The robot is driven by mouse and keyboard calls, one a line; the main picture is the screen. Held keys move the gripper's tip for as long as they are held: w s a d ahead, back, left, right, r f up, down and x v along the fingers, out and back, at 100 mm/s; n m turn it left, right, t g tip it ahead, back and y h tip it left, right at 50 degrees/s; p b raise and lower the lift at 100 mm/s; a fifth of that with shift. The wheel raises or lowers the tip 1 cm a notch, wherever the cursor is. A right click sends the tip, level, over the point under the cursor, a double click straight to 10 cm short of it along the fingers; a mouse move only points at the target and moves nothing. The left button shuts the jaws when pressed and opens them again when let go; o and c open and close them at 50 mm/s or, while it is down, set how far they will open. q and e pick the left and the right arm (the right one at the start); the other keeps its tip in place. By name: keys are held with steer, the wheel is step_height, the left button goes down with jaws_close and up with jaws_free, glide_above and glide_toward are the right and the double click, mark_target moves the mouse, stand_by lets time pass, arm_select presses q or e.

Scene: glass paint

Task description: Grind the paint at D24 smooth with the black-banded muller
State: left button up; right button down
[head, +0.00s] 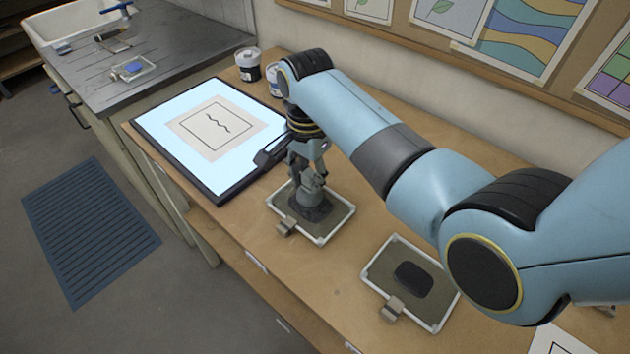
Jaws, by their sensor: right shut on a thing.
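My right gripper (312,170) reaches down over the farther white-rimmed plate (338,226) and is shut on a small grey muller (312,184). The muller stands about upright on a dark paint patch (318,212) on that plate. The gripper hides much of it, and I cannot make out a black band. A tag holder (287,227) sits at that plate's front left edge, its writing too small to read, so I cannot tell which plate is D24. My left gripper is out of view.
A second white-rimmed plate (376,272) with a dark patch (412,279) and a tag holder (392,308) lies nearer. A lit light box (165,128) with a drawing is left of my gripper. Jars (248,63) stand behind. A paper (555,342) lies at the lower right.

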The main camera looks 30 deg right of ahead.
mark_target(319, 211)
steer(key=shift+w+a+p, duration=0.1)
steer(key=shift+a+p, duration=0.2)
steer(key=shift+a, duration=0.55)
steer(key=shift+s+a+f+p, duration=0.1)
steer(key=shift+s+a+p, duration=0.25)
steer(key=shift+s, duration=0.25)
steer(key=shift+s+f, duration=0.1)
steer(key=shift+s, duration=0.55)
steer(key=shift+s+d, duration=0.35)
steer(key=shift+s, duration=0.35)
steer(key=shift+s+d, duration=0.1)
steer(key=shift+d, duration=0.8)
steer(key=shift+w+d+r, duration=0.1)
steer(key=shift+w+d, duration=0.15)
steer(key=shift+w, duration=0.2)
steer(key=shift+w+d+r, duration=0.1)
steer(key=shift+w+d, duration=0.15)
steer(key=shift+w, duration=0.2)
steer(key=shift+r, duration=0.1)
